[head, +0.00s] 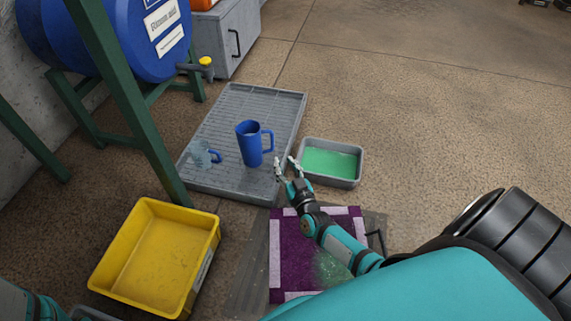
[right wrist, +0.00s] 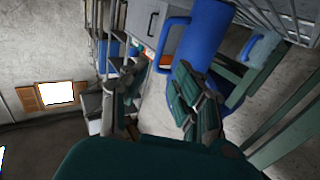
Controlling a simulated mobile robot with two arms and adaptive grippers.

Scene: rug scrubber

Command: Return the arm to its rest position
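My right gripper (head: 285,165) is open and empty, just right of and below the handle of a blue mug (head: 249,147). The mug stands upright on a grey ribbed tray (head: 273,103). In the right wrist view the gripper's fingers (right wrist: 157,92) are spread apart, and the blue mug (right wrist: 207,45) with its handle is beyond them. I cannot tell whether a finger touches the mug. Teal parts of my left arm show at the bottom left of the head view, but its gripper is not seen.
A clear jug (head: 199,156) with a blue handle is left of the mug. A grey tub (head: 332,162) of green liquid, a yellow bin (head: 160,256) and a purple rug (head: 293,259) with a green patch surround my arm. A blue barrel (head: 130,40) stands on green legs.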

